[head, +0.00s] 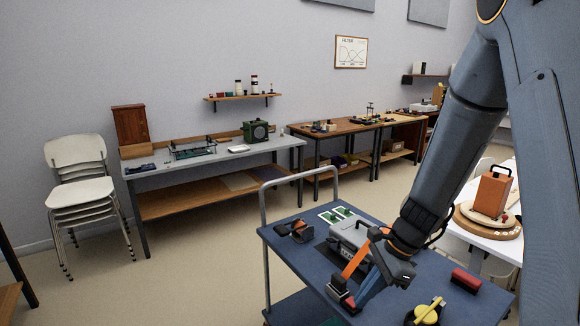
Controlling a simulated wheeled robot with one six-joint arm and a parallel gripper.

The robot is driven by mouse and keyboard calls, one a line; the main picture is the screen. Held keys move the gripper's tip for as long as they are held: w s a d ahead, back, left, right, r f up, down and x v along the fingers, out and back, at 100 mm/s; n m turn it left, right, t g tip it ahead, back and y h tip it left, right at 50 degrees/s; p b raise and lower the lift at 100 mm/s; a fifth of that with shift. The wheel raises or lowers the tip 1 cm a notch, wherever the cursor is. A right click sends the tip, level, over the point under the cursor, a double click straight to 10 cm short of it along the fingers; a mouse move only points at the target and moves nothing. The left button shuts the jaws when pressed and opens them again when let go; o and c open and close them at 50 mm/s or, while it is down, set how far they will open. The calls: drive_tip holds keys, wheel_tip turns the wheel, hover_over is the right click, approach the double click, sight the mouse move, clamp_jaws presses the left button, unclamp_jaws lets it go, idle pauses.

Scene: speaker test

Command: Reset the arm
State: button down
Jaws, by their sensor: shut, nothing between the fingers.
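My arm comes down from the upper right of the head view. My gripper (344,294) points down over the blue cart top, low in the middle right of the view. Its fingers, one orange and one blue, look shut with nothing between them. A grey metal box (350,236) on the cart is partly hidden behind my gripper and wrist. I cannot tell whether the fingertips touch the cart top.
The blue cart (400,314) has a grey handle rail. It bears green-and-white cards (337,214), a dark tool (296,230), a red block (466,280) and a yellow item (428,312). A white table (507,249) stands right, stacked chairs (80,190) and workbenches (143,179) behind. Open floor lies left.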

drive_tip(key=s+d+r+n+t+h+b, duration=0.1)
drive_tip(key=s+r+n+h, duration=0.3)
drive_tip(key=s+n, duration=0.6)
wheel_tip(320, 180, up, 2)
drive_tip(key=n, duration=0.7)
drive_tip(key=shift+s+d+h, duration=0.2)
drive_tip(key=shift+d+h, duration=0.05)
drive_tip(key=shift+h, duration=0.15)
drive_tip(key=shift+d+r, duration=0.1)
